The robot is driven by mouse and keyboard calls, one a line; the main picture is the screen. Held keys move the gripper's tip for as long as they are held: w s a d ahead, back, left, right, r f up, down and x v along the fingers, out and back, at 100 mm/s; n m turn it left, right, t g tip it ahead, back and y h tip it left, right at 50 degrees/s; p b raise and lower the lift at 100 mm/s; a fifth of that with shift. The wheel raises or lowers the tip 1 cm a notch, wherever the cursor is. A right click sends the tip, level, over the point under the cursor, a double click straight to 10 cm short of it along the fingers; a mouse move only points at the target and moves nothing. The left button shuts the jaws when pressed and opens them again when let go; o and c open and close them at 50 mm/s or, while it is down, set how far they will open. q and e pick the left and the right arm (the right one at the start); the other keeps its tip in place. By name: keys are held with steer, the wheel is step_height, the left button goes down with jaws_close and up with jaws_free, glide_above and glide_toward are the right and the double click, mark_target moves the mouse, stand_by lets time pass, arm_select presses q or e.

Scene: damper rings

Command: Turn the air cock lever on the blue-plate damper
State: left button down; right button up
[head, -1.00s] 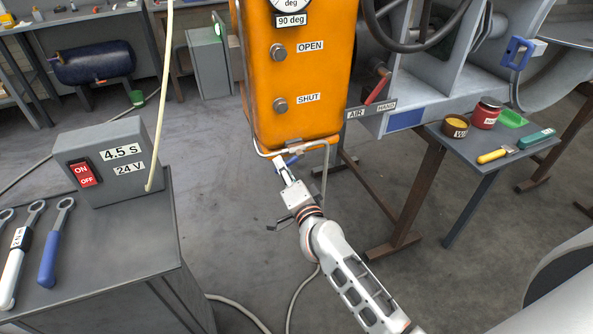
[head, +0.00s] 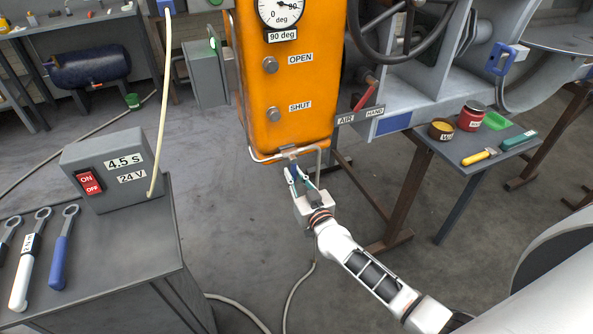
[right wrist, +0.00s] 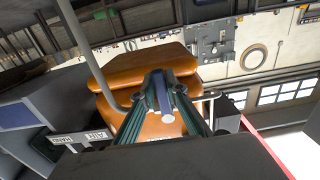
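The orange damper housing (head: 285,85) has a dial gauge (head: 280,10) and OPEN and SHUT buttons. A blue plate (head: 394,123) sits on the grey frame to its right. A small blue lever (head: 294,172) is on the fitting under the housing. My right gripper (head: 301,175) is at this lever, with its fingers to either side. In the right wrist view the blue lever (right wrist: 161,92) lies between the finger ends, very close to them; whether they pinch it is unclear. My left gripper is not in view.
A red lever (head: 365,95) stands by the AIR and HAND labels. A thin pipe (head: 319,165) runs beside the gripper. The left bench (head: 120,250) carries a switch box (head: 115,165) and wrenches. Floor between is open.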

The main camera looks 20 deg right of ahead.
steer(key=o, duration=0.3)
steer(key=shift+f, duration=0.1)
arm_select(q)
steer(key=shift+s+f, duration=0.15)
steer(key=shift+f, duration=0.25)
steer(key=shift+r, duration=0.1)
arm_select(e)
steer(key=shift+s, duration=0.65)
steer(key=shift+s+p, duration=0.35)
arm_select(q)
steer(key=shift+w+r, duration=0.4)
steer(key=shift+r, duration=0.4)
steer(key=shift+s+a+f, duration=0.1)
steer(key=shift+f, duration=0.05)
